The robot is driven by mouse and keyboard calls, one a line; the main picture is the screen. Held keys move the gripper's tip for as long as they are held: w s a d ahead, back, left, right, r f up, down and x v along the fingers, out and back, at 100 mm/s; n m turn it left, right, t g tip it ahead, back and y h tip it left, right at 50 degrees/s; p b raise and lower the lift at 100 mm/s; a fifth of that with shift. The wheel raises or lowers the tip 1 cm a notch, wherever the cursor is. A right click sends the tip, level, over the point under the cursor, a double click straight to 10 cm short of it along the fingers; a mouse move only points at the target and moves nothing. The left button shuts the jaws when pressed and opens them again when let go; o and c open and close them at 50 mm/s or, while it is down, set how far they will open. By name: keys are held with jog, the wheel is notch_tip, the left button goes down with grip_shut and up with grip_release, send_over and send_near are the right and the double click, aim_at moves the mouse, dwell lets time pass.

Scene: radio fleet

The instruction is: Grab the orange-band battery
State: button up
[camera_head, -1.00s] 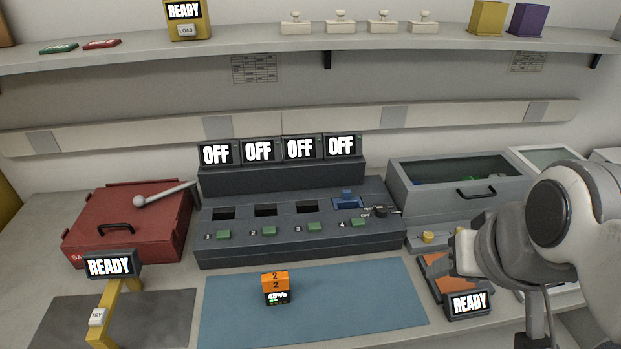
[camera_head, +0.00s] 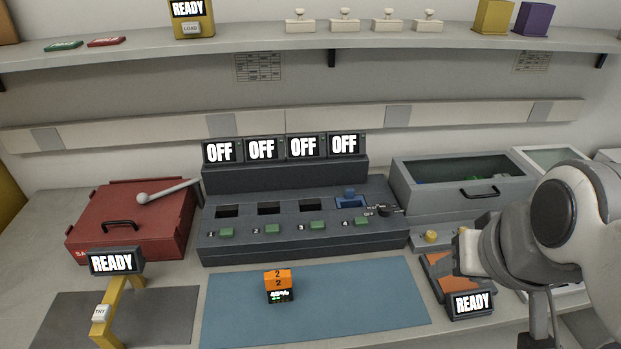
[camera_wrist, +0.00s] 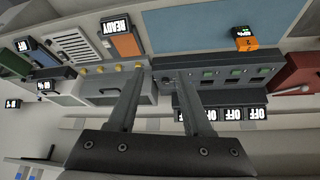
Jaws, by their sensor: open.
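The orange-band battery (camera_head: 278,285) stands on the blue mat (camera_head: 340,300). It has an orange top marked 2 and a dark lower part with a small lit display. It also shows in the wrist view (camera_wrist: 243,38), beyond the fingertips and up to the right. My gripper (camera_wrist: 150,78) is open and empty, its two dark fingers apart in front of the charger bank. In the head view my arm is at the right, well apart from the battery; the fingertips are not clear there.
The dark charger bank (camera_head: 300,247) with several OFF screens stands behind the mat. A red box (camera_head: 130,225) and a yellow READY stand (camera_head: 103,325) are at the left. A grey bin (camera_head: 460,205) and another READY display (camera_head: 472,304) are at the right. The mat around the battery is clear.

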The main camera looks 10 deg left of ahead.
jog(key=shift+o, duration=1.2)
jog(key=m+g+y, duration=1)
jog(key=m+y, duration=0.3)
jog(key=m, duration=0.1)
send_near(287, 277)
jog(key=x, duration=0.7)
jog(key=f+x, duration=0.1)
jog(key=x, duration=0.2)
jog(key=shift+w+f, duration=0.1)
jog(key=shift+w, duration=0.25)
jog(key=shift+w+f+b+x, duration=0.1)
jog(key=shift+w+b+x, duration=0.1)
jog(key=shift+x, duration=1.2)
jog(key=shift+w+f+b+x, duration=0.15)
jog(key=shift+x, duration=1.2)
